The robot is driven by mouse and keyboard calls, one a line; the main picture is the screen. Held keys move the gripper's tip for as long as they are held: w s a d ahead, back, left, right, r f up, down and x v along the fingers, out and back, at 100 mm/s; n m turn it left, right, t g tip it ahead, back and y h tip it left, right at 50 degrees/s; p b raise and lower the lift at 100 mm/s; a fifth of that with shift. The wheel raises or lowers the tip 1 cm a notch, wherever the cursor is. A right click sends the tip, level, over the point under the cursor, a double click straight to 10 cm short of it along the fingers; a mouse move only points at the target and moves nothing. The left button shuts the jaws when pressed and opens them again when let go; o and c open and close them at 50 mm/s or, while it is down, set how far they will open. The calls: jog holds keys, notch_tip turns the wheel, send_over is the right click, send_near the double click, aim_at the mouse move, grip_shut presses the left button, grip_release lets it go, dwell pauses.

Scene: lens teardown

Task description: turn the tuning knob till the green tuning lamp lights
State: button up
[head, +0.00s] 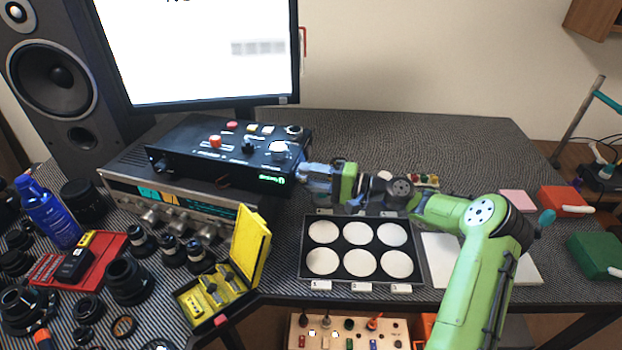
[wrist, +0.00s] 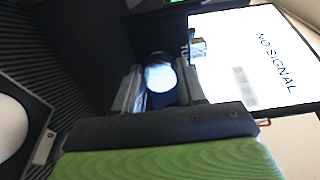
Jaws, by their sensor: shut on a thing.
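The black tuner box (head: 205,160) sits on top of a silver receiver. My gripper (head: 304,173) reaches in from the right to the box's right end. In the wrist view my gripper (wrist: 161,92) is shut on a round knob with a bright pale face (wrist: 160,76), which I take as the tuning knob. In the head view the fingers hide the held knob. A green-lit patch (head: 271,180) glows at the right end of the box's front. I cannot tell whether it is a readout or the tuning lamp.
The box top carries a red knob (head: 215,141), a black knob (head: 248,147) and a pale round knob (head: 279,150). A monitor (head: 200,50) stands behind. A black tray (head: 308,273) with several white discs and a yellow case (head: 248,246) lie in front.

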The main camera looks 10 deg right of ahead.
dwell(0.3)
jog(key=o, duration=1.1)
jog(key=shift+c, duration=0.2)
jog(key=p+v, duration=0.3)
jog(key=v, duration=1.2)
jog(key=shift+s+d, duration=0.3)
